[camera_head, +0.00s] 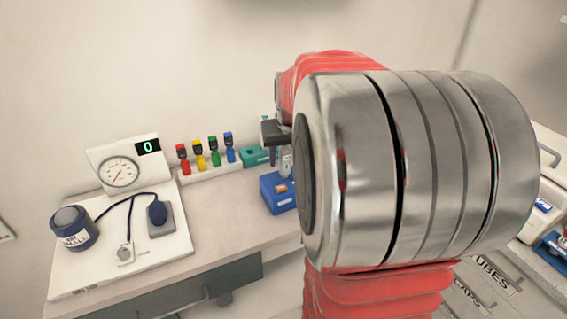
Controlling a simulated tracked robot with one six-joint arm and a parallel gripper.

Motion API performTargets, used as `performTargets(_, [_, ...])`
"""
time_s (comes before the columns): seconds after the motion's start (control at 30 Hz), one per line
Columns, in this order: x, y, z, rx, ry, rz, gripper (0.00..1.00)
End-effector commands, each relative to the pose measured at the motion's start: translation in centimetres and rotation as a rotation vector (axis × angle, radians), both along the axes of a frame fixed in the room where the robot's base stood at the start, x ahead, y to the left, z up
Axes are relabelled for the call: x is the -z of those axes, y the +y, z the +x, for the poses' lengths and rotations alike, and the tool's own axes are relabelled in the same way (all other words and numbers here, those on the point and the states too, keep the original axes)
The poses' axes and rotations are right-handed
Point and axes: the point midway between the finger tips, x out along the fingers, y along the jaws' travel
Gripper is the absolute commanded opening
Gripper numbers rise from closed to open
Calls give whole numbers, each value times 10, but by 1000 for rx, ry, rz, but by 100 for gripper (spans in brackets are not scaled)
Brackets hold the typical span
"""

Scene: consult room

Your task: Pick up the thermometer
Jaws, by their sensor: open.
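I cannot clearly make out a thermometer. A small pale upright item (285,163) shows just above a blue box (277,193) on the counter; it may be the thermometer, but my arm hides much of that spot. My gripper (273,144) is open, above and behind the blue box. Only dark parts of it show past my arm, and I cannot tell whether it touches the pale item.
The counter (220,208) holds a white board with a gauge (119,173), a dark blue cuff (73,229) and a bulb (157,212). Red, yellow, green and blue coloured items (199,154) stand along the wall near a teal box (253,156). Counter left of the blue box is clear.

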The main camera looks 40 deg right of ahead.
Motion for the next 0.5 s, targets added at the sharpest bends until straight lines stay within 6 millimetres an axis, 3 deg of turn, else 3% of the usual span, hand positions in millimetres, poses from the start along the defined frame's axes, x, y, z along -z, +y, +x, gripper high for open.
performTargets(0.17, [8,-2,3,0,2,1,49])
performTargets(0.5, [44,-11,18,-1,1,1,49])
